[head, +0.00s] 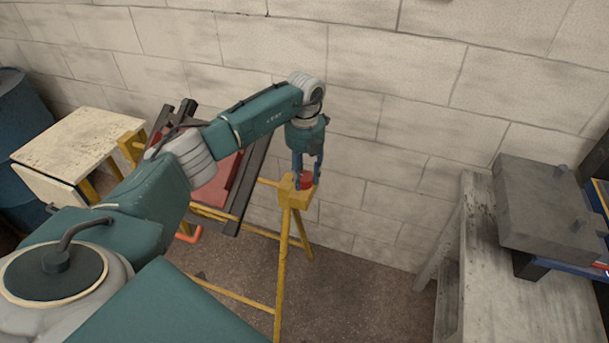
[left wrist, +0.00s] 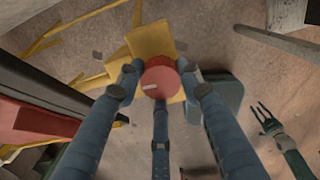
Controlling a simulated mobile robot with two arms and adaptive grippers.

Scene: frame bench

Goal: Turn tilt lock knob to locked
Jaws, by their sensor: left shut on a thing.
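The red round knob (head: 305,181) sits on the yellow block (head: 290,194) at the top of a yellow stand. In the left wrist view the knob (left wrist: 164,76) shows a pale pointer mark at its lower left, pointing left in the picture. My left gripper (head: 306,180) comes down on the knob from above, and its blue fingers are shut around it. In the left wrist view the fingers of my left gripper (left wrist: 160,82) touch the knob's sides. My right gripper (left wrist: 263,110) shows small at the right of that view, fingers apart and empty.
A tilted dark frame with a red panel (head: 222,185) stands left of the knob, partly behind my arm. A worn table (head: 75,142) and blue barrel (head: 22,105) are at the left. A grey bench (head: 500,285) with a grey block (head: 548,205) is at the right.

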